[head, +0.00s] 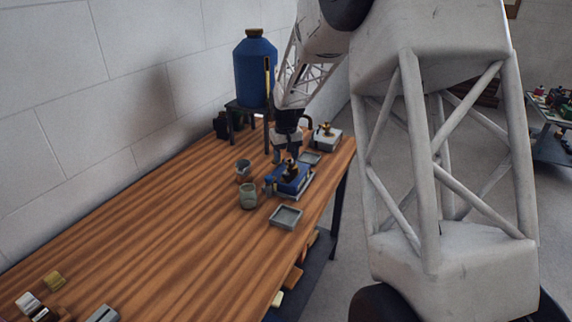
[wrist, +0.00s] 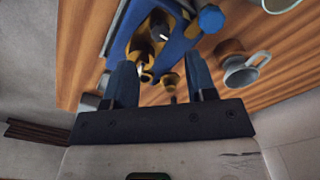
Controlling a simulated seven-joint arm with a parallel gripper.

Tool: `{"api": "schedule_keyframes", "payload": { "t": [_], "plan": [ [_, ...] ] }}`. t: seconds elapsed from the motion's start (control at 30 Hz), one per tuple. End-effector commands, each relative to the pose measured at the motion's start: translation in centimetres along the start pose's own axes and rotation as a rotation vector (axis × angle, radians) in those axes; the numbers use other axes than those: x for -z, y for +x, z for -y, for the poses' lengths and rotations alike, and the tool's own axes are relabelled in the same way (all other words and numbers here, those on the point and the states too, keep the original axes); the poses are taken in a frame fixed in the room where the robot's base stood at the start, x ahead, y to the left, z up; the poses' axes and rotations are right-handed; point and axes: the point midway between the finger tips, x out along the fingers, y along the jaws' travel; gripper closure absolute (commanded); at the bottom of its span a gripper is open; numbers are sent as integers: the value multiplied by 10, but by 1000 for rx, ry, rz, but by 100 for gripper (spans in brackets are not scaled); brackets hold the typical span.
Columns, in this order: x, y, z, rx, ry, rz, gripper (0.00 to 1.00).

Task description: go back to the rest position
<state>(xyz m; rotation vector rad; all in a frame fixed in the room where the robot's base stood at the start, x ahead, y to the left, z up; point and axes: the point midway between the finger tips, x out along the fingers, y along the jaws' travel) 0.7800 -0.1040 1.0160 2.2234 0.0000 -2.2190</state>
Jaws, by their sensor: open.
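My gripper (head: 287,156) is over the far part of the wooden table (head: 170,220), just above and behind a blue machine with brass parts (head: 290,178). In the wrist view my gripper (wrist: 163,85) shows two dark blue fingers spread apart with nothing held between them. The blue machine (wrist: 185,38) lies beyond the fingertips, with its brass parts partly in the gap. I cannot tell whether the fingers touch it. My lattice arm reaches in from the right and hides part of the room.
A green cup (head: 248,196), a grey cup (head: 243,170) and a small grey tray (head: 286,217) stand near the machine. A white machine (head: 326,137) is farther back. A blue tank (head: 255,70) stands on a black stand by the wall. The table's middle is clear.

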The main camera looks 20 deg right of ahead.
Motion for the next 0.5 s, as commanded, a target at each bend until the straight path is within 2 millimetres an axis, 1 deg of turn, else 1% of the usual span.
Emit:
{"api": "schedule_keyframes", "payload": {
  "t": [0.1,0.2,0.5],
  "plan": [
    [0,-9,0,0,0,1,49],
    [0,-13,0,0,0,1,49],
    [0,-14,0,0,0,2,49]
  ]
}}
